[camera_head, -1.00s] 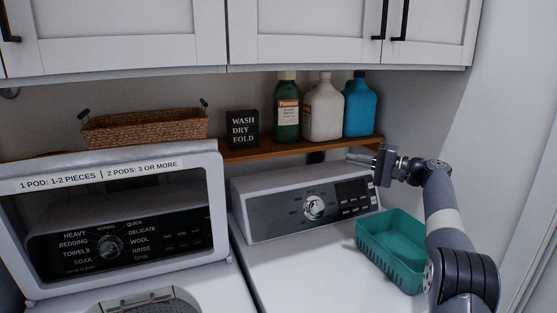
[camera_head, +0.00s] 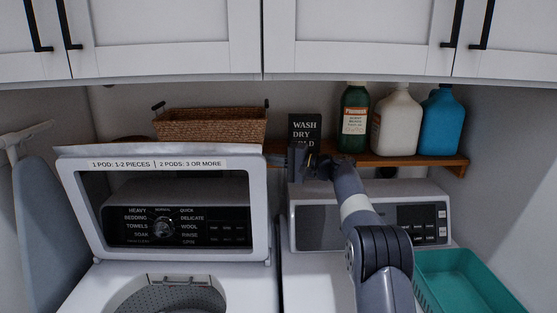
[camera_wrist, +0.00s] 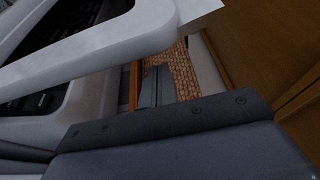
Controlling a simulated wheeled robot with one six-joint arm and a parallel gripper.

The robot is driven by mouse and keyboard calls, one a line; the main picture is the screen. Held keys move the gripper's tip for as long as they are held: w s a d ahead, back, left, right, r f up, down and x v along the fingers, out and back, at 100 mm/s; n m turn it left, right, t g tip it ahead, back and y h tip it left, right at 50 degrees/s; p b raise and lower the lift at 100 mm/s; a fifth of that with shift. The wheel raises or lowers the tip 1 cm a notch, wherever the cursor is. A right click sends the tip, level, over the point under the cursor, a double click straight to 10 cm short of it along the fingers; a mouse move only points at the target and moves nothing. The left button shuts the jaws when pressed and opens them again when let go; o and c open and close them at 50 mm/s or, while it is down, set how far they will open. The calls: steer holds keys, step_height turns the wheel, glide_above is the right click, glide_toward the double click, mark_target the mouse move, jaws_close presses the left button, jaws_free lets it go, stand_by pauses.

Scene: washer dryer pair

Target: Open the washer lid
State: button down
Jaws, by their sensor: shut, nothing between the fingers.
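The washer lid (camera_head: 262,205) stands raised, nearly upright, at the left of the head view, with a labelled white frame and a large window. The washer (camera_head: 247,290) has its top opening and drum exposed below it. My gripper (camera_head: 296,161) is shut and empty, just right of the lid's upper right corner, in front of the black sign. In the wrist view, the lid's white frame (camera_wrist: 95,68) crosses the upper left, and my gripper (camera_wrist: 156,87) points past it. Whether the gripper touches the lid cannot be told.
A wooden shelf (camera_head: 415,161) behind holds a wicker basket (camera_head: 212,127), a black sign (camera_head: 304,131) and several bottles. The dryer (camera_head: 305,285) stands right of the washer with a teal bin (camera_head: 455,275) on it. An ironing board (camera_head: 45,225) leans at left. Cabinets (camera_head: 350,40) hang above.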

steer(key=shift+s+d, duration=0.1)
steer(key=shift+s, duration=0.65)
steer(key=shift+f, duration=0.1)
steer(key=s+n+b, duration=0.2)
steer(key=s+b, duration=0.4)
steer(key=b, duration=0.4)
steer(key=shift+s+f+y, duration=0.3)
steer(key=shift+s+f, duration=0.05)
steer(key=shift+s, duration=0.05)
steer(key=b+v, duration=0.2)
steer(key=v, duration=0.9)
steer(key=shift+w, duration=0.1)
